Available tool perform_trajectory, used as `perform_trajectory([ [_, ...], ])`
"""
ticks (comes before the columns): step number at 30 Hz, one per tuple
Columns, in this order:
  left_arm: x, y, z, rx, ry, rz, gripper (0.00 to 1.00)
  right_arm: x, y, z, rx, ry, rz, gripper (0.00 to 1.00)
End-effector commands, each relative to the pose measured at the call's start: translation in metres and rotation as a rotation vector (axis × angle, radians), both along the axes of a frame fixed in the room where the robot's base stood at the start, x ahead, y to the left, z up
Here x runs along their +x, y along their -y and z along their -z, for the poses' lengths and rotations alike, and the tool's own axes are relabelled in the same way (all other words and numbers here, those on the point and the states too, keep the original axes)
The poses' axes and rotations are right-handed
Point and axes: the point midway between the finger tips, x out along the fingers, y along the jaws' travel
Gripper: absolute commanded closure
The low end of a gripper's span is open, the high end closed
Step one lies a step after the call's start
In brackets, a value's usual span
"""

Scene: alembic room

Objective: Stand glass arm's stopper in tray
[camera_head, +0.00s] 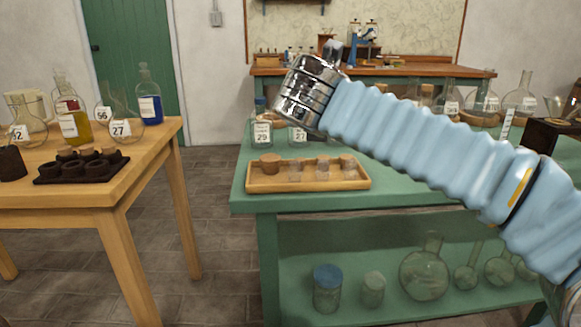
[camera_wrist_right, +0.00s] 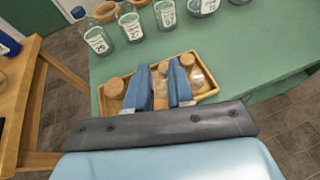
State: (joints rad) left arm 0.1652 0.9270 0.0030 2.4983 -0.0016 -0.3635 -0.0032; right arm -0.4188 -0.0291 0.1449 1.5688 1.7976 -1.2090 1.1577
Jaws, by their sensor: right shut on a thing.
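The wooden tray (camera_head: 308,186) lies on the green bench near its front left corner. It holds a brown cork stopper (camera_head: 270,163) at its left and several pale glass stoppers (camera_head: 322,167) with cork-coloured tops. My right arm comes in from the right across the head view, with its chrome wrist above the bench. In the right wrist view, my right gripper (camera_wrist_right: 160,88) has its blue fingers shut on a tan-topped stopper (camera_wrist_right: 160,92) over the tray (camera_wrist_right: 208,96). The fingers hide most of it, so I cannot tell whether it touches the tray. My left gripper is not in view.
Labelled glass jars (camera_head: 262,133) stand just behind the tray. A wooden table (camera_head: 130,180) at left carries flasks and a dark rack (camera_head: 82,166). More glassware (camera_head: 425,270) sits on the lower shelf. Open floor lies between table and bench.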

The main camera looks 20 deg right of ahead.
Motion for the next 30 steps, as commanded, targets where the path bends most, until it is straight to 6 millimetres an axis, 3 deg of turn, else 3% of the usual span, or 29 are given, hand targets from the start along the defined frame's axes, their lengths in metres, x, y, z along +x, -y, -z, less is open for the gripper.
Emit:
perform_trajectory([
  [7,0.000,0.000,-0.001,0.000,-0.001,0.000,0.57,0.048,-0.051,0.032,-0.004,-0.006,-0.004,1.00],
  [12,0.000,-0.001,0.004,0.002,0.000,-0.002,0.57,0.070,-0.073,0.066,-0.004,-0.003,-0.001,1.00],
  [22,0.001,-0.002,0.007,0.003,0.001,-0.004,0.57,0.088,-0.092,0.098,-0.002,-0.002,-0.001,1.00],
  [26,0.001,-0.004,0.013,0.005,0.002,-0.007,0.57,0.087,-0.090,0.119,-0.003,-0.002,0.001,1.00],
  [30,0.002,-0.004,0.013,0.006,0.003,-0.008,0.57,0.086,-0.090,0.125,-0.001,-0.001,0.001,1.00],
])
